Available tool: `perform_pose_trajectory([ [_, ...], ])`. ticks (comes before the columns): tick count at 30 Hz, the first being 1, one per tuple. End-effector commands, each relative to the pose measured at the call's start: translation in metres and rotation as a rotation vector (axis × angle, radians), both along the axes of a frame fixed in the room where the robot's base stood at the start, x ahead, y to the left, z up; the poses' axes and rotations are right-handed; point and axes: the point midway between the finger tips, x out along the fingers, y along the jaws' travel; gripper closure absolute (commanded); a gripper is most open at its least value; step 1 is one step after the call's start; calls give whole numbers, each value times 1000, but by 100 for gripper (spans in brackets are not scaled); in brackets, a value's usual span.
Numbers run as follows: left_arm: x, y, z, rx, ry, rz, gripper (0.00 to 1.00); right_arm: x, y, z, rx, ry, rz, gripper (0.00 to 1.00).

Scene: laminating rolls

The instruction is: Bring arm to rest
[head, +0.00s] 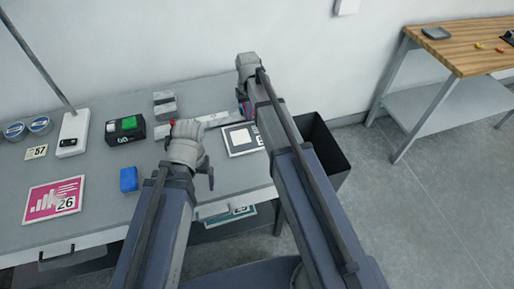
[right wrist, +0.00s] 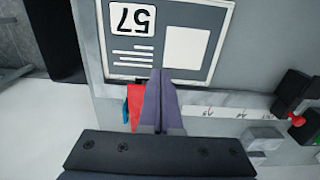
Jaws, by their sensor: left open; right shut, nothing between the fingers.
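My left gripper (head: 190,162) is over the middle of the grey table (head: 95,165), its dark fingers spread and partly hidden by the wrist. No object shows between them. My right gripper (head: 244,106) is over the table's right part, largely hidden by its own arm in the head view. In the right wrist view its fingers (right wrist: 160,102) are shut together and empty. Their tips are in front of the lower edge of a framed sheet marked 57 (right wrist: 112,60). A small red and blue piece (right wrist: 132,105) shows just beside the fingers, perhaps touching them.
A pink sheet marked 26 (head: 53,200), a blue block (head: 129,179), a black box with a green top (head: 125,129) and a white device (head: 73,133) are on the table. A black bin (head: 322,150) stands right of it. A wooden bench (head: 465,47) is at the far right.

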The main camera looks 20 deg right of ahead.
Motion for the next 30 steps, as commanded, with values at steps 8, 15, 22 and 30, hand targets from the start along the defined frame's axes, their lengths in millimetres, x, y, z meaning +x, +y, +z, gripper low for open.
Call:
perform_pose_trajectory([
  [8,0,0,0,0,0,0,1,-87,50,0,-31,16,103,100],
  [15,0,0,0,0,0,0,1,-200,92,1,-82,34,244,100],
  [22,0,0,0,0,0,0,1,-237,101,1,-105,40,296,100],
  [30,0,0,0,0,0,0,1,-235,102,1,-105,40,295,100],
])
